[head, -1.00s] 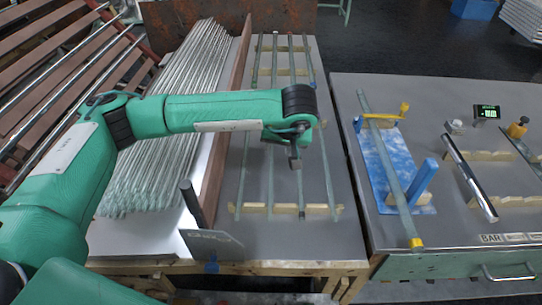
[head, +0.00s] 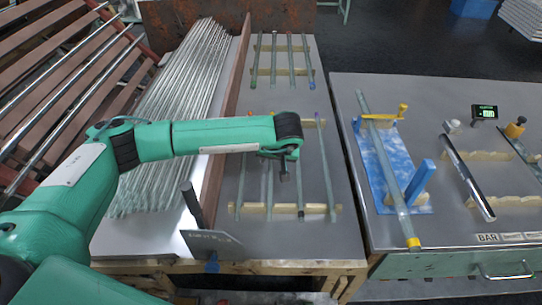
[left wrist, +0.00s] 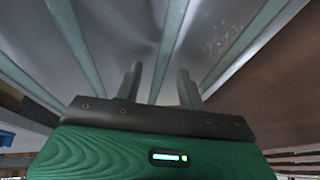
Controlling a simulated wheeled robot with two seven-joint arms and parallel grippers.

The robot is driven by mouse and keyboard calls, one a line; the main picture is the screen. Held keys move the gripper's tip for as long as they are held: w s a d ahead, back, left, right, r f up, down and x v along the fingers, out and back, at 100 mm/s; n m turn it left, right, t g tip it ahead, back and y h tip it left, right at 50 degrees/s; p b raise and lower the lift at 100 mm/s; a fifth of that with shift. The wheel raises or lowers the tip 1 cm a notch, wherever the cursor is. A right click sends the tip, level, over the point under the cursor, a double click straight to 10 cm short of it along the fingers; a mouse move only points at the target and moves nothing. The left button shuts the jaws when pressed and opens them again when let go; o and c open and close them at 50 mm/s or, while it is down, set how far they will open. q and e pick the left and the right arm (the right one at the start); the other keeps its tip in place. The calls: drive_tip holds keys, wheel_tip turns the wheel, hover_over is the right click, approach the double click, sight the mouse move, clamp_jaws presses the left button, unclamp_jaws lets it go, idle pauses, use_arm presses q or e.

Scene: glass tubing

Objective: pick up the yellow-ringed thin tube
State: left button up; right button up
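A pale glass tube (head: 392,170) with a yellow band (head: 414,243) at its near end lies slanted over the blue stand in the head view. Several thin tubes lie lengthwise on the wooden rack strips left of it; a near tube (head: 328,180) shows at the right of that group. My left gripper (head: 283,177) hangs over the near group. In the left wrist view its fingers (left wrist: 159,85) are apart, with a tube (left wrist: 166,45) running beyond the gap between them. My right gripper is not in view.
A bundle of glass tubes (head: 175,110) lies left of an upright brown board (head: 228,120). A far group of thin tubes (head: 290,60) lies on the same table. The blue stand (head: 383,160) and a metal bar (head: 470,178) are on the right table.

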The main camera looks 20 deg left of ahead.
use_arm(q)
clamp_jaws()
